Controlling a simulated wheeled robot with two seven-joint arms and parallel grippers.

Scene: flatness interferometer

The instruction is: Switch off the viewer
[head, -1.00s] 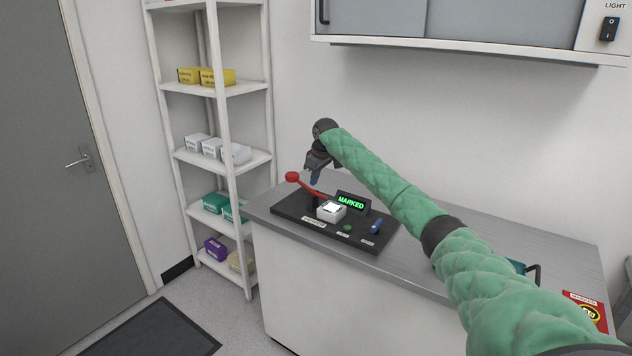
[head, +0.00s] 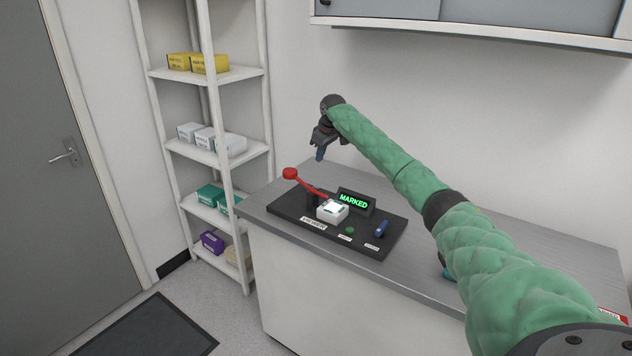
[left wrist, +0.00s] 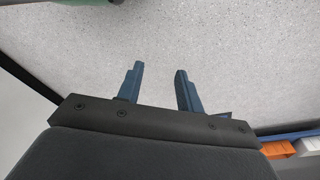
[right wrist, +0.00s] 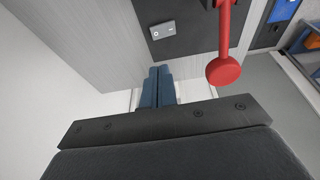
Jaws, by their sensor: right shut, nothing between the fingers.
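The viewer is a black base (head: 375,245) on the grey counter, with a red-knobbed lever (head: 290,173), a white block with a bright top (head: 332,210), a lit green MARKED display (head: 354,201), a green button (head: 350,230) and a blue knob (head: 382,228). In the right wrist view a small grey rocker switch (right wrist: 162,30) lies on a dark surface, beside the red lever knob (right wrist: 223,71). I cannot make it out in the head view. My right gripper (head: 320,157) is shut and empty, above and behind the lever. My left gripper (left wrist: 160,70) is open and empty over the floor.
A white shelf rack (head: 215,75) with small boxes stands left of the counter (head: 450,215). A grey wall cabinet (head: 490,25) hangs above. The counter is bare between the viewer and the wall. A red-labelled item (head: 612,315) shows at the right edge, partly hidden by my arm.

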